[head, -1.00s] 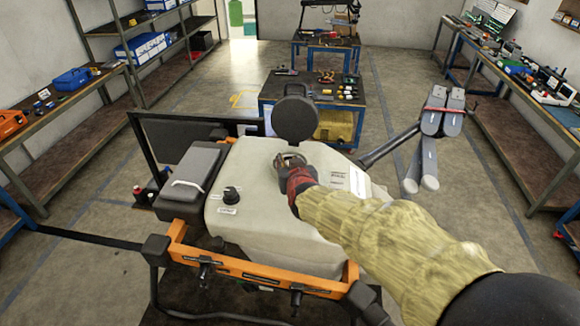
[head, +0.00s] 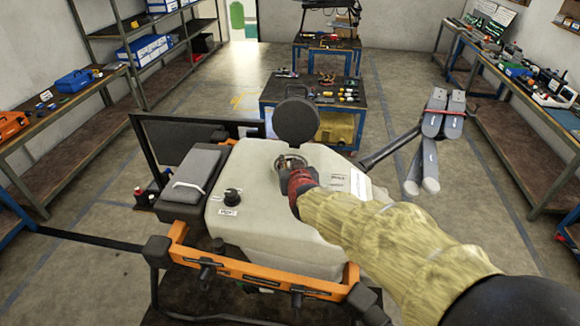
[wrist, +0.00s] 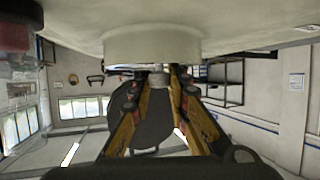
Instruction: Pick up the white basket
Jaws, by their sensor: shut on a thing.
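The white tank (head: 265,215) of the spray drone has a round filler opening (head: 281,160) on top, with its dark round lid (head: 296,121) standing open behind it. My gripper (head: 287,166) reaches into this opening from the right. In the wrist view, my gripper (wrist: 160,82) is shut on a small pale piece (wrist: 159,72), which appears to be part of the white basket. It lies against the pale round neck (wrist: 153,45). The rest of the basket is hidden by the neck and my gripper, so I cannot tell how deep it sits.
An orange frame bar (head: 255,271) runs along the tank's near side, and a grey battery-like block (head: 196,174) sits left. A tool cart (head: 335,95) is behind. Free floor lies on both sides.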

